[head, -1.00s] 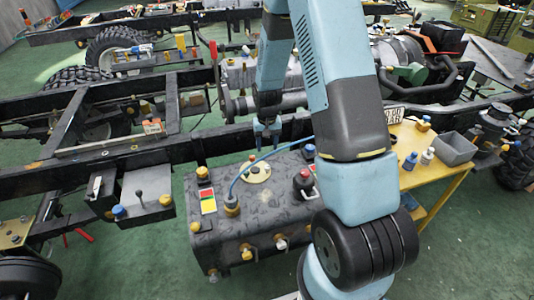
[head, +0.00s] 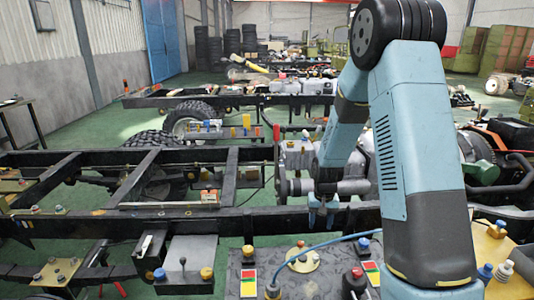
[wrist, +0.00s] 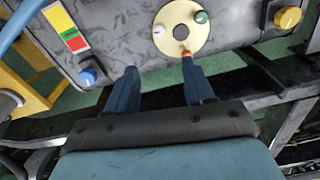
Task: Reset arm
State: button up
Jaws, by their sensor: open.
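My gripper (head: 321,218) hangs over the black chassis rail, just behind the dark grey tank (head: 240,262), with my blue arm reaching from the right of the head view. In the wrist view my gripper (wrist: 155,92) has its two blue fingers apart, with nothing between them. Beyond the fingertips the tank's grey face (wrist: 125,40) shows a round cream plate (wrist: 182,30) with a green and a white fitting. An orange-red tip (wrist: 186,53) lies close to the right finger. I cannot tell whether it touches.
A black chassis frame (head: 80,228) runs across the head view. A lever box (head: 190,262) stands left of the tank. A blue hose (head: 315,245) arches over the tank near my gripper. A yellow bench (head: 510,255) is at the right. Green floor lies beyond the frame.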

jog(key=s+r+t, duration=0.1)
jog(key=s+r, duration=0.4)
jog(key=r, duration=0.6)
jog(key=s+r+t, duration=0.2)
jog(key=s+r, duration=0.3)
jog(key=r, duration=0.7)
jog(key=s+r+t, duration=0.1)
jog(key=s+r, duration=0.4)
jog(key=s, duration=0.4)
jog(key=s+r+n+t, duration=0.1)
jog(key=s+r, duration=0.4)
jog(key=s, duration=0.4)
jog(key=shift+s+d+n, duration=0.15)
jog(key=shift+n, duration=0.15)
